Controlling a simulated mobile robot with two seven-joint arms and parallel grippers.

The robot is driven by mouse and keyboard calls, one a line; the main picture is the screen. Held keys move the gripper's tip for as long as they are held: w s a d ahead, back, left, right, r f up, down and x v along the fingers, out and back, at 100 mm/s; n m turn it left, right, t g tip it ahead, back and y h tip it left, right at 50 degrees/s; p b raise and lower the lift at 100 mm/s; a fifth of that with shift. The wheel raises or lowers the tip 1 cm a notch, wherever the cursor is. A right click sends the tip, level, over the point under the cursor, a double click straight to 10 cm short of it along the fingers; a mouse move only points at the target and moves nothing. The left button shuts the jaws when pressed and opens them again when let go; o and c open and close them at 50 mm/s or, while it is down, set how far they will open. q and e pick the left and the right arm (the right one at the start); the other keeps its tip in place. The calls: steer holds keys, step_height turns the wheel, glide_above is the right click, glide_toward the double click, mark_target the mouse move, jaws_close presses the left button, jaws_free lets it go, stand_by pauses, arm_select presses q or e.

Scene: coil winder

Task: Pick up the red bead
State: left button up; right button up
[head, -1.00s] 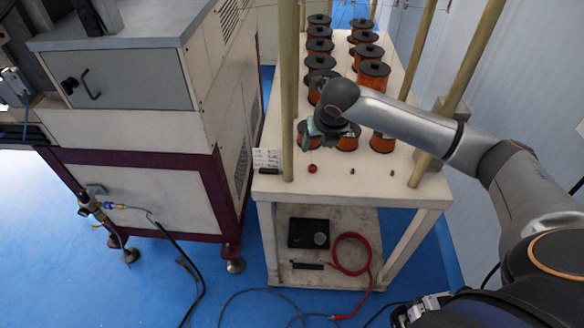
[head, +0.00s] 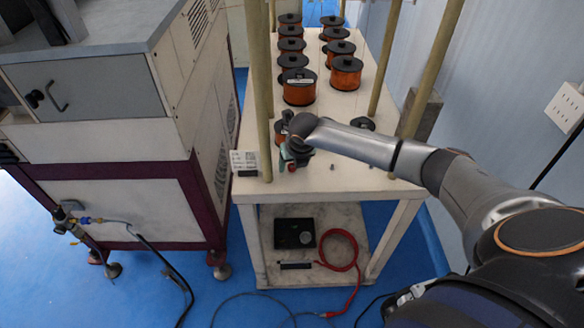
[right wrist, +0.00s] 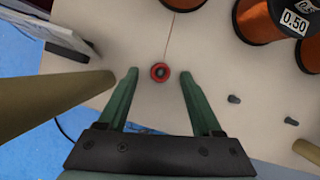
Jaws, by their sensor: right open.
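The red bead (right wrist: 160,72) lies on the white table top, a small ring with a dark centre. In the right wrist view it is between the green fingertips of my right gripper (right wrist: 159,76), with a gap on each side. In the head view the bead (head: 291,168) shows just at the tip of my right gripper (head: 288,160), partly covered by it. My right gripper is open and empty, pointing down at the table near its front edge. My left gripper is not in view.
Copper wire spools (head: 299,88) stand in rows behind the gripper. A pale post (head: 259,90) rises close to its left, beside a small white card (head: 243,160). Small dark pegs (right wrist: 234,99) are to the right of the bead. A grey cabinet machine (head: 100,90) stands at left.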

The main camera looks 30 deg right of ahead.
steer(key=shift+f, duration=0.2)
jaws_close()
stand_by(0.4)
